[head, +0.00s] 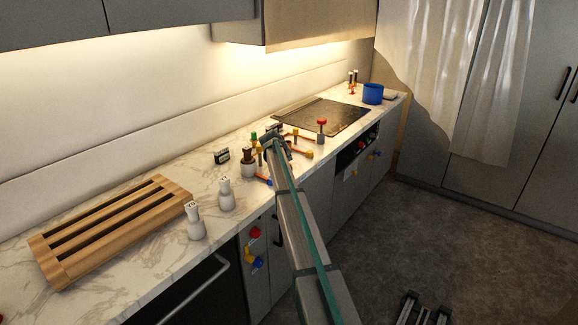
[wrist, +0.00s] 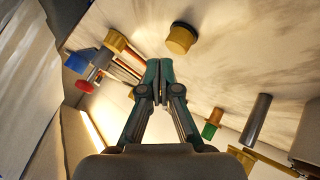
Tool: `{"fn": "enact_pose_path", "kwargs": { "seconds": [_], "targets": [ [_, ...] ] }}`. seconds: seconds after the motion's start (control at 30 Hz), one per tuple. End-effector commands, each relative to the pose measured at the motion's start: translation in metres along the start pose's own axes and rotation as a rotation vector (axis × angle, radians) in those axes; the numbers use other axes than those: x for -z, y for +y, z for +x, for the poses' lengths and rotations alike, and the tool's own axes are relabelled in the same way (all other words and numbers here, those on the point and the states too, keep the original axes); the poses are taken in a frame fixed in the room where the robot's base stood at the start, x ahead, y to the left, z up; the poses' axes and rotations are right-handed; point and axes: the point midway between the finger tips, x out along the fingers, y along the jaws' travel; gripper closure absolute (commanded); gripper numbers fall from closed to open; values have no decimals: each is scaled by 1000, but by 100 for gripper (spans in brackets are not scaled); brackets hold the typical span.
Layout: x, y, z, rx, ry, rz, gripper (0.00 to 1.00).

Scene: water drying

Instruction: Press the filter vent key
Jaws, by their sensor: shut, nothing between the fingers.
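No part carries a readable label, so I cannot tell which one is the filter vent key. In the wrist view, a yellow round knob (wrist: 181,38) with a dark base stands on the pale marble surface. My gripper (wrist: 160,68) is shut and empty, its tips close to this knob with a small gap in the picture. In the head view, my gripper (head: 272,138) is over the counter among the small fittings, and my arm hides part of them. A brown pot-like fitting (head: 248,160) stands just left of it. Orange pipes with yellow knobs (head: 309,153) lie to its right.
The wrist view shows a red-and-blue fitting (wrist: 82,86) at left and a grey cylinder (wrist: 256,121) at right. On the counter stand a small display (head: 221,156), white bottles (head: 226,195), a wooden rack (head: 110,230), a red-topped valve (head: 321,130) and a blue pot (head: 373,93).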

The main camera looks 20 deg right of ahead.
Motion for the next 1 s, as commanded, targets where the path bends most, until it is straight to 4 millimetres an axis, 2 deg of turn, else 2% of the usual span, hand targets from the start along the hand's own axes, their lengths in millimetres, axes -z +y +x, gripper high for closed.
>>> {"fn": "enact_pose_path", "kwargs": {
  "seconds": [1.0],
  "targets": [
    [-4, -4, 6, 0, 0, 0, 100]
  ]
}}
